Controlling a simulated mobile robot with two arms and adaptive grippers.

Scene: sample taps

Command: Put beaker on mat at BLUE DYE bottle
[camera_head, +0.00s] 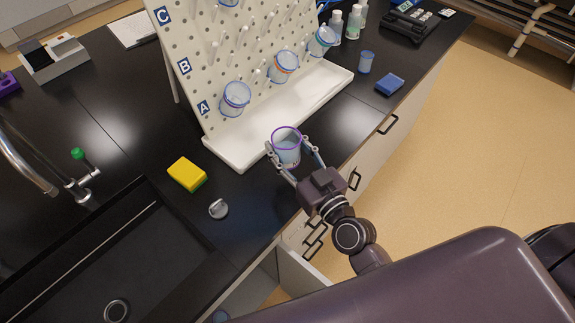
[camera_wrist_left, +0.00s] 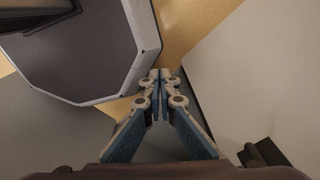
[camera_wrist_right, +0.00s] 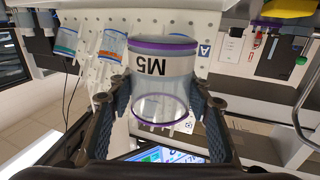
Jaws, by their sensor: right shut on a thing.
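A clear beaker (camera_head: 287,149) with a purple rim is held by my right gripper (camera_head: 294,155), over the black counter just in front of the white tray. Its wall reads "M5" in the right wrist view (camera_wrist_right: 163,85), with one finger on each side. My left gripper (camera_wrist_left: 160,78) shows only in the left wrist view. Its fingertips meet, with nothing between them, away from the counter. Several small bottles (camera_head: 353,22) stand at the far end of the counter; their labels are too small to read. I cannot make out a mat or which bottle is BLUE DYE.
A white pegboard (camera_head: 200,72) holds several beakers above a white drip tray (camera_head: 232,148). A yellow sponge (camera_head: 186,173), a round metal piece (camera_head: 218,209) and the sink (camera_head: 75,265) lie to the left. A blue block (camera_head: 389,84) and small container (camera_head: 366,62) stand right. A drawer (camera_head: 298,272) is open below.

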